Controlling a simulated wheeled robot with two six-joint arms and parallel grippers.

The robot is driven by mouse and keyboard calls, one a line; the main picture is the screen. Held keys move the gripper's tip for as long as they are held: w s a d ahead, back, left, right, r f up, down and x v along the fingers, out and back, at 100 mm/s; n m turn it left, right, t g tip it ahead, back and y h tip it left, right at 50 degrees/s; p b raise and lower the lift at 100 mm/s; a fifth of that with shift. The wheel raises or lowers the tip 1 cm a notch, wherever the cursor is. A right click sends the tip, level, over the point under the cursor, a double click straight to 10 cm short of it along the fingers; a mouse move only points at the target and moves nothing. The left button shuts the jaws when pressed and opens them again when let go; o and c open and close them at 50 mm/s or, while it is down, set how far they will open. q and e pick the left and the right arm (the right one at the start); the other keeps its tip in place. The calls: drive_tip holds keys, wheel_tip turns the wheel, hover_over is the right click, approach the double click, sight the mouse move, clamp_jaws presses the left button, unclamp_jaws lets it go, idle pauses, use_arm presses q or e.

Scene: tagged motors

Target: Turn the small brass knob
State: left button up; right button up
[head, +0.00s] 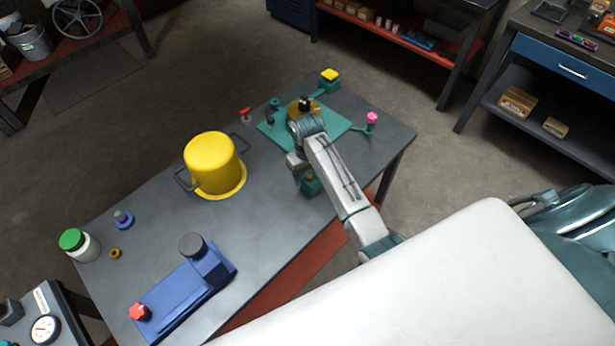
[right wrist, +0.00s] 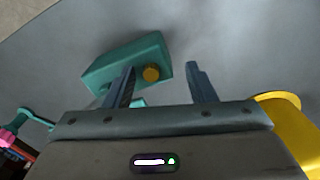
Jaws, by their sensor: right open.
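The small brass knob (right wrist: 151,73) sits on the face of a small teal box (right wrist: 120,62). In the right wrist view it appears between the two fingertips, closer to the left one. My right gripper (right wrist: 160,69) is open and empty, and the left finger covers part of the box. I cannot tell how far the tips are from the knob. In the head view the teal box (head: 312,187) stands on the grey table below my right gripper (head: 298,166), partly hidden by the arm. My left gripper is not in view.
A teal plate (head: 338,118) with posts and a yellow-topped block stands behind my right wrist. A yellow pot (head: 212,165) with handles stands to the left. A blue device (head: 180,300) and a green-lidded jar (head: 78,244) are nearer. The table's right edge (head: 392,180) is close.

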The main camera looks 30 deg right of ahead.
drive_tip(key=shift+w+r, duration=0.1)
drive_tip(key=shift+r, duration=3.2)
drive_tip(key=shift+s, duration=0.2)
